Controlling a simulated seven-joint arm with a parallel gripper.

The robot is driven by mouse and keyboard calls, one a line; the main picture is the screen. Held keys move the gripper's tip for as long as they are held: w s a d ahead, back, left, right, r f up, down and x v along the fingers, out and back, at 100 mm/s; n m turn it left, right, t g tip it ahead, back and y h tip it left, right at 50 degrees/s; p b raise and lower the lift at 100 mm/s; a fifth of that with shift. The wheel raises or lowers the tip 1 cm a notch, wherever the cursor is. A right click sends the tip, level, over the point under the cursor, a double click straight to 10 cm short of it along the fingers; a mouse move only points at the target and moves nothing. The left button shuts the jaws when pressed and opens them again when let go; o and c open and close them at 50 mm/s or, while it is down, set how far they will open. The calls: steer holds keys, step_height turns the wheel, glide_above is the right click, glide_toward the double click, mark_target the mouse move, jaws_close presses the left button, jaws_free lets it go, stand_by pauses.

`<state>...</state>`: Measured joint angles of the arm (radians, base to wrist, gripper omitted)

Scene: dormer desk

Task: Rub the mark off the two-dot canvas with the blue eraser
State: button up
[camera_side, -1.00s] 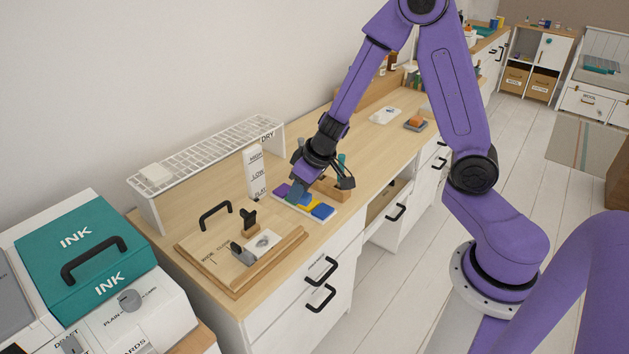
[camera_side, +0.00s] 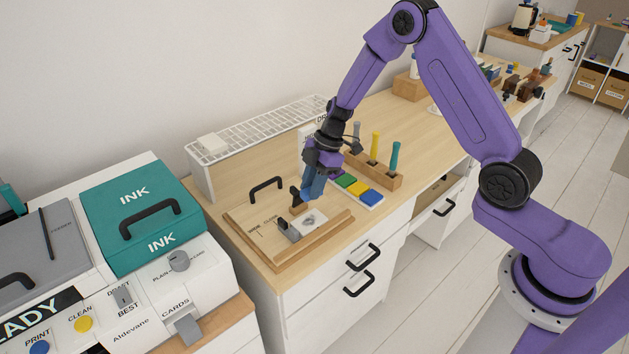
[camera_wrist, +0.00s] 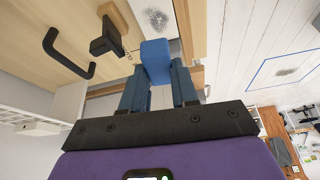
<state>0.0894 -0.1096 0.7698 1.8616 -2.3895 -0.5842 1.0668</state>
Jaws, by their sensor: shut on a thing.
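My gripper (camera_wrist: 158,92) is shut on a medium-blue block (camera_wrist: 156,62), the eraser, whose end sticks out past the fingers. In the side view my gripper (camera_side: 313,187) points down at the back right of a wooden board, beside the black clamp.
The wooden board (camera_side: 262,238) has a black handle (camera_side: 266,184) and a black clamp (camera_side: 297,195). A tray with green, yellow and darker blue blocks (camera_side: 371,197) stands to the right, before a wooden tool holder (camera_side: 385,180). A white rack (camera_side: 260,130) stands behind.

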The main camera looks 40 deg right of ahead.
steer(key=shift+f, duration=3.4)
steer(key=shift+x, duration=0.75)
steer(key=shift+a, duration=1.05)
steer(key=d, duration=0.2)
steer(key=shift+d, duration=0.3)
steer(key=shift+a, duration=1.25)
steer(key=shift+d, duration=1.35)
steer(key=shift+r, duration=4)
